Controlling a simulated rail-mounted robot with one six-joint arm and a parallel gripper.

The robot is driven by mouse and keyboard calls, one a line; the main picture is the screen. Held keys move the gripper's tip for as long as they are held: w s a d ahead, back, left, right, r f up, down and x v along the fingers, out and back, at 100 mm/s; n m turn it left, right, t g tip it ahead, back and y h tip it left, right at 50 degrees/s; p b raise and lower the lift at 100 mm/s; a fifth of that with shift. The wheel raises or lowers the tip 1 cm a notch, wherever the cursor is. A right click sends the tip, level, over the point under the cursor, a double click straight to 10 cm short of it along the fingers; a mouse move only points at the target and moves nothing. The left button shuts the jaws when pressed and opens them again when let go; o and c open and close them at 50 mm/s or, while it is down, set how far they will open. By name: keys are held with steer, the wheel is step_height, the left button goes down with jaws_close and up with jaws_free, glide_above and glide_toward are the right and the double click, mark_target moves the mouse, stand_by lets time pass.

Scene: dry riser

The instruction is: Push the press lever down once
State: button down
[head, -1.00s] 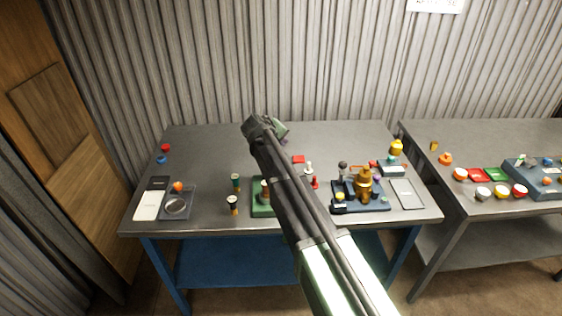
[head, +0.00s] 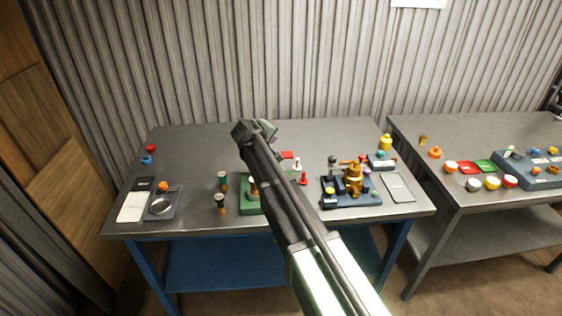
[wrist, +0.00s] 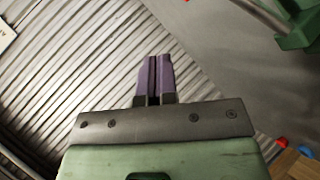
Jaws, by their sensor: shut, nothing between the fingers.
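A green-based device (head: 252,207), which looks like the press, stands near the front middle of the left table. My arm covers much of it in the head view, and I cannot make out its lever there. In the wrist view a green part (wrist: 301,24) with a grey rod shows at the top right corner, apart from my gripper. My gripper (wrist: 155,62) has two purple fingers, closed together and empty, with the corrugated wall and grey table behind them. In the head view the arm's end is raised over the table's back part, and the fingers are hard to see.
A dark-based device with a brass body (head: 352,178) stands right of my arm. Small dark posts (head: 220,203) stand left of the green base. A phone-like slab (head: 133,205) and a dark tray (head: 174,192) lie at the left.

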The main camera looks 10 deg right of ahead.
steer(key=shift+s+d+f+b, duration=0.1)
steer(key=shift+d+f+b, duration=0.15)
steer(key=shift+f+b, duration=0.3)
steer(key=shift+w+d+f+b, duration=0.1)
steer(key=shift+d+f+b, duration=0.2)
steer(key=shift+f, duration=0.4)
steer(key=shift+s+d+f+b, duration=0.1)
steer(key=shift+d+f+b, duration=0.1)
steer(key=shift+f+b, duration=0.4)
steer(key=shift+f, duration=0.15)
stand_by(0.3)
steer(key=shift+d+f+b, duration=0.2)
steer(key=shift+f+b, duration=0.1)
steer(key=shift+s+d+f+b, duration=0.1)
steer(key=shift+d+f+b, duration=0.15)
steer(key=shift+f+b, duration=0.35)
steer(key=shift+d+f+b, duration=0.2)
steer(key=shift+f+b, duration=0.35)
steer(key=shift+f, duration=0.05)
steer(key=shift+s+d+f+b, duration=0.1)
steer(key=shift+d+f+b, duration=0.15)
steer(key=shift+f+b, duration=0.35)
stand_by(1.8)
steer(key=shift+r, duration=0.1)
stand_by(0.4)
